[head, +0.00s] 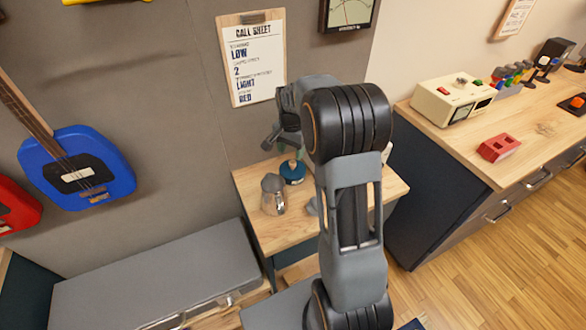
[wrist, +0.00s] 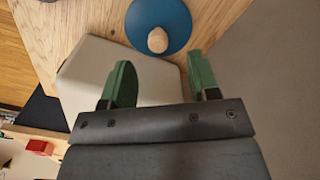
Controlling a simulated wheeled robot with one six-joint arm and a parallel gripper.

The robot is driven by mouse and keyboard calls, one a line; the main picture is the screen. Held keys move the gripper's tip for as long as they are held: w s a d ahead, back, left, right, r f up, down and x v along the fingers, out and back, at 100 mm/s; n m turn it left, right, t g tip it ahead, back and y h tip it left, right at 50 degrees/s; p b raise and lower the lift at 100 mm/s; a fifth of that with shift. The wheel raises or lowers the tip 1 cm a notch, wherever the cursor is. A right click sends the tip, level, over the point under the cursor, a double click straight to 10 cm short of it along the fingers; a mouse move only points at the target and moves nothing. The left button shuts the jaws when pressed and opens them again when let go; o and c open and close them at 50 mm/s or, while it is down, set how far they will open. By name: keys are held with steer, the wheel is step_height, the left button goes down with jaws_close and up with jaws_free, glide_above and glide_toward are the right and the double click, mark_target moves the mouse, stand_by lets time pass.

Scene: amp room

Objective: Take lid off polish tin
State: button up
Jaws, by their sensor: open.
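The polish tin shows a round blue lid (head: 293,174) with a pale wooden knob. It stands on the small wooden table, beside a metal pot. The knob lies beyond the fingertips, roughly in line with the gap. In the head view my gripper (head: 283,142) hangs just above the tin, partly hidden by my arm.
A metal pot (head: 273,196) stands close to the tin's left on the wooden table (head: 292,226). A pale, rounded, flat-looking object (wrist: 150,82) lies under my fingers in the wrist view. The wall with a call sheet (head: 252,58) is close behind.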

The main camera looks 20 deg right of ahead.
mark_target(292, 162)
steer(key=shift+s+d+f+p, duration=0.1)
steer(key=shift+f+p, duration=0.1)
steer(key=shift+f, duration=1.45)
steer(key=shift+d+f+p, duration=0.1)
steer(key=shift+f+p, duration=0.05)
steer(key=shift+f, duration=1.5)
steer(key=shift+c, duration=0.3)
steer(key=c, duration=0.9)
steer(key=shift+r, duration=0.1)
steer(key=shift+c, duration=0.3)
